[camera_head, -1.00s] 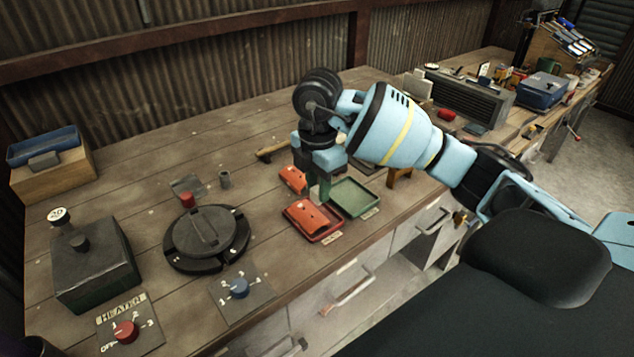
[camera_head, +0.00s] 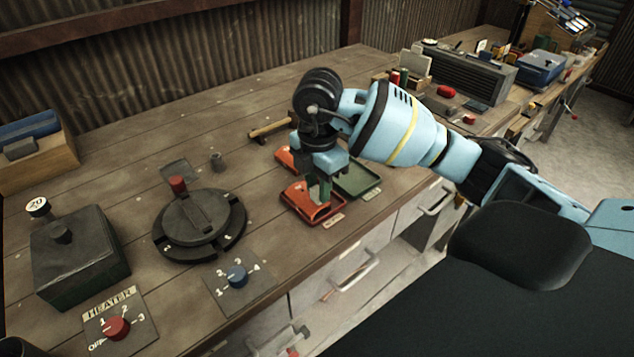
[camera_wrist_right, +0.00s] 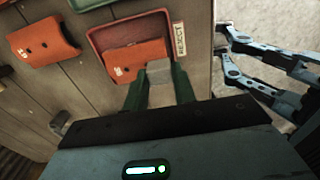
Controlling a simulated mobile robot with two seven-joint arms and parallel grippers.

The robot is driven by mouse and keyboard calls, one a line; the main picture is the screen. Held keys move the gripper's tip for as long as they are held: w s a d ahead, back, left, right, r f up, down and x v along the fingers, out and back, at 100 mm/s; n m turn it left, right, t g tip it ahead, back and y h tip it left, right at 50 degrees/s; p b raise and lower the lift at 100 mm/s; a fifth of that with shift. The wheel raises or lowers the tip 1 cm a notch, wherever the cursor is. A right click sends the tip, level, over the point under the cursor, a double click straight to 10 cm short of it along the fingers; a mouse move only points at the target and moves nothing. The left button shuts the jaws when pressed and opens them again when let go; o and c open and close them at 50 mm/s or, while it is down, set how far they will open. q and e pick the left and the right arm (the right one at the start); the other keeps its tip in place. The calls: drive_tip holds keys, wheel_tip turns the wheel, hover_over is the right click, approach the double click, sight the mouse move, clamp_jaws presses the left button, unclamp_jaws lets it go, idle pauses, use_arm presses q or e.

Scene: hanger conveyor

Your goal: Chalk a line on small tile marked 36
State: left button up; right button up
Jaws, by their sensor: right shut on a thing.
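My right gripper (camera_head: 319,196) is over the red tray (camera_head: 331,216), with its green fingers pointing down. It is shut on a pale grey block, likely the chalk (camera_wrist_right: 159,72), which shows between the fingertips in the right wrist view. An orange tile (camera_head: 306,201) lies in the tray, right by the fingertips; it also shows in the wrist view (camera_wrist_right: 130,60). I cannot tell whether the block touches it. A second orange tile (camera_wrist_right: 42,40) lies on the bench beside the tray. Both tiles bear small white marks that I cannot read.
A green tray (camera_head: 369,191) stands right of the red one. A hammer (camera_head: 270,130) lies behind. A round dark turntable (camera_head: 235,226) and dials are at left. The bench's front edge, above drawers, is close to the trays. Jointed light-blue links (camera_wrist_right: 262,50) show at the wrist view's right.

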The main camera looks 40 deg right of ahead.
use_arm(q)
drive_tip(key=shift+s+f, duration=0.15)
drive_tip(key=shift+f, duration=0.05)
use_arm(e)
drive_tip(key=shift+f, duration=0.65)
idle(0.9)
drive_tip(key=shift+w, duration=0.25)
drive_tip(key=shift+w, duration=0.55)
use_arm(q)
drive_tip(key=shift+r, duration=0.15)
use_arm(e)
drive_tip(key=shift+s, duration=0.15)
use_arm(q)
drive_tip(key=shift+w+r+p, duration=0.4)
drive_tip(key=shift+w+r, duration=0.2)
drive_tip(key=shift+r, duration=0.05)
use_arm(e)
drive_tip(key=shift+s+f, duration=0.1)
drive_tip(key=shift+s, duration=0.6)
use_arm(q)
drive_tip(key=shift+s, duration=0.1)
use_arm(e)
drive_tip(key=shift+w, duration=0.1)
use_arm(q)
drive_tip(key=shift+f, duration=0.15)
use_arm(e)
drive_tip(key=shift+w, duration=0.7)
